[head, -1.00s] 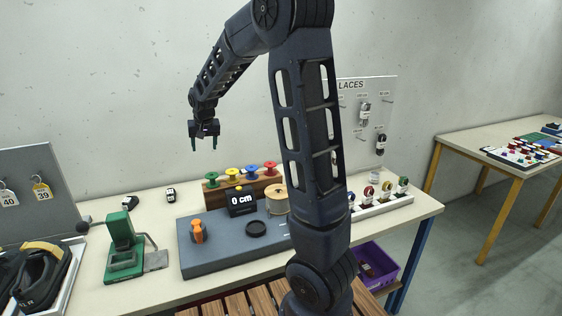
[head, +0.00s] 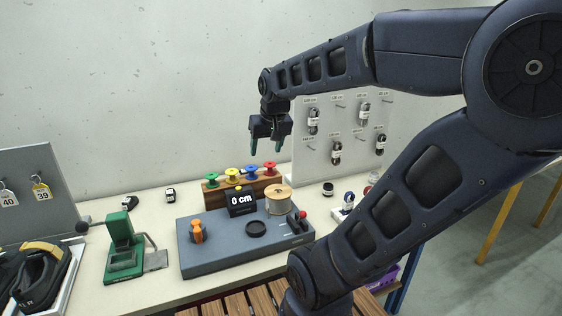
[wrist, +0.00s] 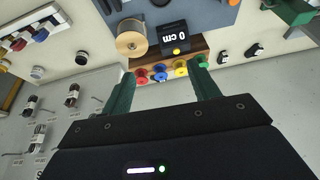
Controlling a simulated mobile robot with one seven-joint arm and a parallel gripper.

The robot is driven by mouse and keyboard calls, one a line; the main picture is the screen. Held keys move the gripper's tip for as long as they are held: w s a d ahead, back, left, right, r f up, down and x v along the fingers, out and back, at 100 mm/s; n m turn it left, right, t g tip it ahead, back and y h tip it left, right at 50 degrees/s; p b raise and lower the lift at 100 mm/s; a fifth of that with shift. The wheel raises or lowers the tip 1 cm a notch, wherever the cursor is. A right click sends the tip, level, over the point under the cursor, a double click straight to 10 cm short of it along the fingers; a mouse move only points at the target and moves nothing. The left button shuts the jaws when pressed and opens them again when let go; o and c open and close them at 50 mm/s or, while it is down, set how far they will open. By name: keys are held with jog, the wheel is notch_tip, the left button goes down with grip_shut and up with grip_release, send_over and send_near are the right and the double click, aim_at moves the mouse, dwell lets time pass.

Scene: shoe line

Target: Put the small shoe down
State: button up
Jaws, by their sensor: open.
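My gripper (head: 266,148) is open and empty, high above the back of the table near the lace board. Its two green fingers stand apart with nothing between them in the wrist view (wrist: 163,78). No small shoe can be made out for certain. Two small dark items lie at the back left of the table, a black one (head: 131,202) and a black-and-white one (head: 170,195); they are too small to tell. Large dark shoes (head: 38,280) lie in a tray at the left edge.
A grey measuring station (head: 205,262) with a "0 cm" display (head: 241,201) and a thread spool (head: 278,199) fills the middle. Coloured spools (head: 232,175) stand behind it. A green press (head: 122,250) is at left. The lace board (head: 320,165) stands at back right.

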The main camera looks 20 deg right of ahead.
jog(key=s+d+f, duration=0.1)
jog(key=s, duration=0.6)
jog(key=shift+s+d+f, duration=0.2)
jog(key=shift+d+f, duration=0.05)
jog(key=shift+f, duration=0.1)
